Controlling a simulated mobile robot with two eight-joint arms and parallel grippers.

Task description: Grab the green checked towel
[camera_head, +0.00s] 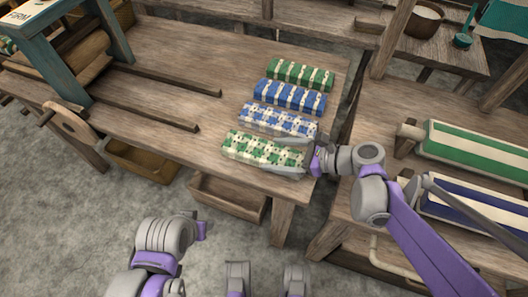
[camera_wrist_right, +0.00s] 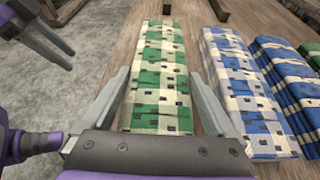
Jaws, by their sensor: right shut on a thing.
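The green checked towel (camera_head: 262,149) is a folded green and cream block lying nearest the table's front edge, at the near end of a row of towels. My right gripper (camera_head: 272,140) reaches it from the right. In the right wrist view the towel (camera_wrist_right: 160,75) runs between the two grey fingers of that gripper (camera_wrist_right: 163,85), one along each long side, shut on it. The towel appears to rest on the table. My left gripper (camera_wrist_right: 70,58) shows at the upper left of the right wrist view, away from the towel, its two fingers apart and empty.
A blue checked towel (camera_head: 278,121) lies close beside it, then a blue striped towel (camera_head: 290,96) and a green striped towel (camera_head: 300,74). Fabric rolls (camera_head: 475,146) lie on the right.

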